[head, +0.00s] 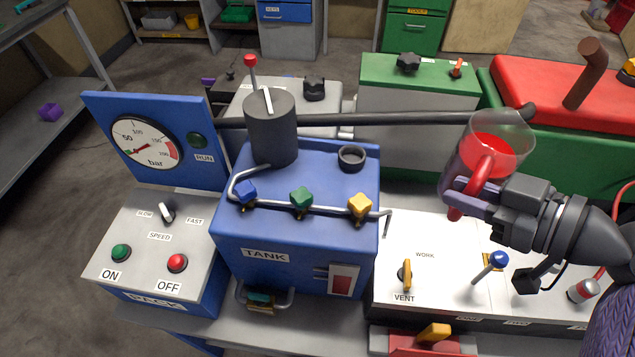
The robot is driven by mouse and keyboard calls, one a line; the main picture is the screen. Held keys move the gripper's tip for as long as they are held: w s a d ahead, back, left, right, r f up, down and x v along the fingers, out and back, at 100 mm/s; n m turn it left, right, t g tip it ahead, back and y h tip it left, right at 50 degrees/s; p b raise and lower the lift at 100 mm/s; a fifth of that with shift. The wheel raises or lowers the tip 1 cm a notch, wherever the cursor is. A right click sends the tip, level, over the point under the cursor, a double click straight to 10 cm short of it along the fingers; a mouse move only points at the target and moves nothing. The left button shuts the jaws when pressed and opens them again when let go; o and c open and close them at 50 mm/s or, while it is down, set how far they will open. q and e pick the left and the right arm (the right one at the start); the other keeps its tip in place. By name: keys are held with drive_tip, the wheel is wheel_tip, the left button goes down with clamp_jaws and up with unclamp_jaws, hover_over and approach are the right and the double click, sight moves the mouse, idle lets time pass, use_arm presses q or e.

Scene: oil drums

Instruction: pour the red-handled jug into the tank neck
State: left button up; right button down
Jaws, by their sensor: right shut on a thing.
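The clear jug (508,148) with a red handle (480,172) holds red liquid. My right gripper (463,192) is shut on the red handle and holds the jug above the white work panel, to the right of the blue tank (300,235). The jug looks about upright. The tank neck (351,157) is a short, dark, open ring on top of the tank at its back right. The jug is apart from the neck. My left gripper is not in view.
A dark grey cylinder (271,130) with a red-knobbed lever stands on the tank, left of the neck. A black pipe (400,119) runs behind the neck. Blue, green and yellow valves line a pipe in front. A gauge panel (150,140) stands at left.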

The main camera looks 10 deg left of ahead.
drive_tip(key=w+a+f+m+t+h, duration=0.15)
drive_tip(key=w+a, duration=0.25)
drive_tip(key=a, duration=0.4)
drive_tip(key=w+a+m+t+h, duration=0.1)
drive_tip(key=w+a+m, duration=0.1)
drive_tip(key=w+a, duration=0.5)
drive_tip(key=s+a+r+m+h, duration=0.1)
drive_tip(key=a+r, duration=0.2)
drive_tip(key=a, duration=0.5)
drive_tip(key=s+a+r+m+t+h, duration=0.1)
drive_tip(key=a+r, duration=0.3)
drive_tip(key=a, duration=0.4)
drive_tip(key=shift+s+a+r+m+h, duration=0.2)
drive_tip(key=shift+m+h, duration=0.15)
drive_tip(key=shift+h, duration=0.2)
drive_tip(key=shift+d+t, duration=0.1)
drive_tip(key=shift+t, duration=0.15)
drive_tip(key=shift+w+d+r+m+g+y, duration=0.4)
drive_tip(key=shift+w+d+r+m+y, duration=0.15)
drive_tip(key=shift+d+m, duration=0.25)
drive_tip(key=shift+w+d+r+m+g+y, duration=0.45)
drive_tip(key=shift+w+d+r+m, duration=0.15)
drive_tip(key=shift+d+m, duration=0.2)
